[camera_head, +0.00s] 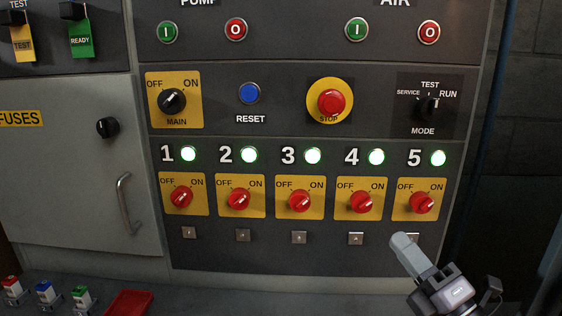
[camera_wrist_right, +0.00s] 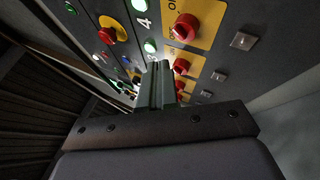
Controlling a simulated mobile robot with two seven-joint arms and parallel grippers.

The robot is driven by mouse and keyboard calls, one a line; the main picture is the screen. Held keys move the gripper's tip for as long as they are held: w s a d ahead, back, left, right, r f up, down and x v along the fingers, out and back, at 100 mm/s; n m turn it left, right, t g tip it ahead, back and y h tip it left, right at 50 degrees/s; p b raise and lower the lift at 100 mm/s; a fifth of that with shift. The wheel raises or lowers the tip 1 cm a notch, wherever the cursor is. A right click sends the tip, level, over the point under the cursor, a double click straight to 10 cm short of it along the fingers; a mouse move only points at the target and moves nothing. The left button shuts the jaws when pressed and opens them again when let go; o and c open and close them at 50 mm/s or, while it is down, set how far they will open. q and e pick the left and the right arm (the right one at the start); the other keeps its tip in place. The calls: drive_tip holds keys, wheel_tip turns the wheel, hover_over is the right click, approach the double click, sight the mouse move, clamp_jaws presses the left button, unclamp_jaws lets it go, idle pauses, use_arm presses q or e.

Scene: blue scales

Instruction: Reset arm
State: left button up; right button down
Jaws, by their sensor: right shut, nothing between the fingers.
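My right gripper (camera_head: 404,241) is shut and empty in the head view, at the lower right in front of the control panel (camera_head: 300,258), below knob 5. In the right wrist view its closed fingers (camera_wrist_right: 155,85) point along the panel. The red rotary knobs numbered 1 (camera_head: 181,197), 2 (camera_head: 240,200), 3 (camera_head: 300,201), 4 (camera_head: 361,202) and 5 (camera_head: 421,203) sit on yellow OFF/ON plates. Their pointers tilt up and right toward ON. My left gripper is out of view.
Above are the black MAIN switch (camera_head: 172,101), blue RESET button (camera_head: 249,94), red STOP button (camera_head: 331,102) and MODE switch (camera_head: 428,107). A grey fuse door (camera_head: 70,170) with a handle (camera_head: 126,204) is at left. A red tray (camera_head: 130,302) lies below.

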drive_tip(key=s+d+f+m+g+h, duration=0.15)
drive_tip(key=s+f+m+h, duration=0.25)
drive_tip(key=f+m, duration=0.5)
drive_tip(key=s+f+m+g+h, duration=0.35)
drive_tip(key=f+m, duration=0.35)
drive_tip(key=f, duration=0.5)
drive_tip(key=s+a+f+m+g+h+p, duration=0.1)
drive_tip(key=s+f+m+g, duration=0.3)
drive_tip(key=s+f+m, duration=0.5)
drive_tip(key=s+f, duration=0.4)
drive_tip(key=shift+a+g, duration=0.2)
drive_tip(key=shift+g, duration=0.2)
